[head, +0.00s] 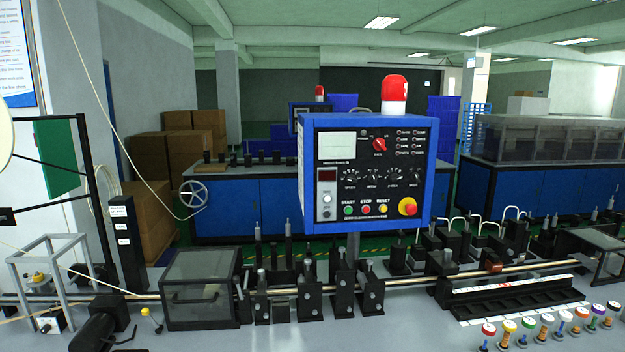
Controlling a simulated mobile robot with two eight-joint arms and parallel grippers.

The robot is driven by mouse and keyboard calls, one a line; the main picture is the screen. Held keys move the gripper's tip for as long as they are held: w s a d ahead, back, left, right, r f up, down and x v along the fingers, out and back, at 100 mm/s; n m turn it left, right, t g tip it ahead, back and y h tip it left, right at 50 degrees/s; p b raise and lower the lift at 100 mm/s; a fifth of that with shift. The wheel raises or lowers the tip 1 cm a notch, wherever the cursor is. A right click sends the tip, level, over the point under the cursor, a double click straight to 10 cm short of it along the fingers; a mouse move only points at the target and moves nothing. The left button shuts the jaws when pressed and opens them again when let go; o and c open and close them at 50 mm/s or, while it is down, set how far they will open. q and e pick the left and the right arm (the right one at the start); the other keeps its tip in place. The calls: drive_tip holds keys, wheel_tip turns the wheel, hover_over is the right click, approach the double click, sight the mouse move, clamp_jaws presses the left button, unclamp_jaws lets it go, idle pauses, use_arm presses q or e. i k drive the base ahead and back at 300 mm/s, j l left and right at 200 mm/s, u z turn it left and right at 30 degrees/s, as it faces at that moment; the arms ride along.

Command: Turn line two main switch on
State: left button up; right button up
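A blue-framed control box (365,172) stands upright on a post in the middle of the head view, facing me. A red rotary switch (379,144) sits at the upper middle of its dark panel; I cannot read its position surely. Below are several black knobs, a white button, green, red and yellow buttons, and a red emergency stop (408,206) on yellow. A red and white beacon (394,94) is on top. A second, smaller control box (305,116) with its own beacon shows partly behind it. I cannot tell which line either box belongs to. Neither of my grippers is in view.
A bench line with a long metal rod (425,281), black blocks and a dark clear-lidded box (201,287) runs across the front, below the control box. Several coloured-top spools (509,327) stand at the front right. Blue cabinets (243,193) stand behind.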

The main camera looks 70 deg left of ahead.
sight(379, 143)
drive_tip(key=u, duration=2.2)
drive_tip(key=i+l, duration=0.75)
drive_tip(key=i+l+u, duration=0.2)
drive_tip(key=u, duration=0.25)
drive_tip(key=i+l+u, duration=0.25)
drive_tip(key=u, duration=0.25)
